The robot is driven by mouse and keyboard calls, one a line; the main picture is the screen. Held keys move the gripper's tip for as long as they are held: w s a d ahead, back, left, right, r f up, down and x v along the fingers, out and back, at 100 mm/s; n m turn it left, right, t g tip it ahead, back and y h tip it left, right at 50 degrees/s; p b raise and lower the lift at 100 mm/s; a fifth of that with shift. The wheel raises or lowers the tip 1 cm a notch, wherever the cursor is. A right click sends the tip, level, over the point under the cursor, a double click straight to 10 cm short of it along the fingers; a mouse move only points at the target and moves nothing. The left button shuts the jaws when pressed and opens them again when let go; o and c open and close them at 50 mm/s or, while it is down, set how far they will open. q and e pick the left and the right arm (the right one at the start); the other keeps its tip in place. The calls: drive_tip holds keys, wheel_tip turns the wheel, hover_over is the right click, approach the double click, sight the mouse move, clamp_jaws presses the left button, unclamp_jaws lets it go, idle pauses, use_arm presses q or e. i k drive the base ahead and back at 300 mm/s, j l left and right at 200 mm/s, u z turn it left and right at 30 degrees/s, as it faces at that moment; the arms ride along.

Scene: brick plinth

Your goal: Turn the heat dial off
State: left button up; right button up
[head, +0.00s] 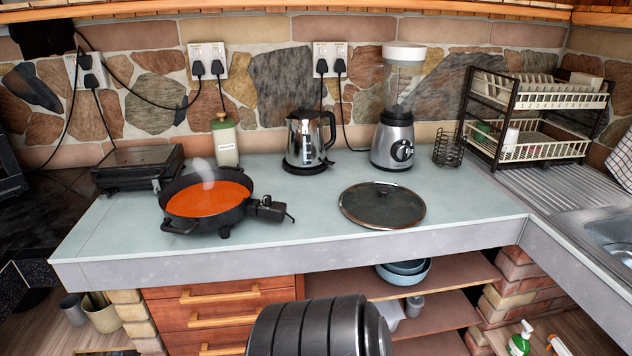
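An electric skillet (167,218) with black sides stands on the left part of the counter, filled with orange-red food (208,199). A wisp of steam (203,170) rises from it. A black heat control box (268,209) is attached at its right side, with a small light mark on top that looks like the dial (265,201). The dial's setting is too small to read. A short lever or cord sticks out to the right of the box. Neither of my grippers is in view.
A glass lid (382,205) lies flat right of the skillet. A kettle (306,142), blender (393,135) and dish rack (535,110) stand behind. A black grill (138,167) and bottle (225,142) are behind the skillet. The counter's front edge (300,260) is clear.

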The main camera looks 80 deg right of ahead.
sight(267, 199)
drive_tip(key=z, duration=2.4)
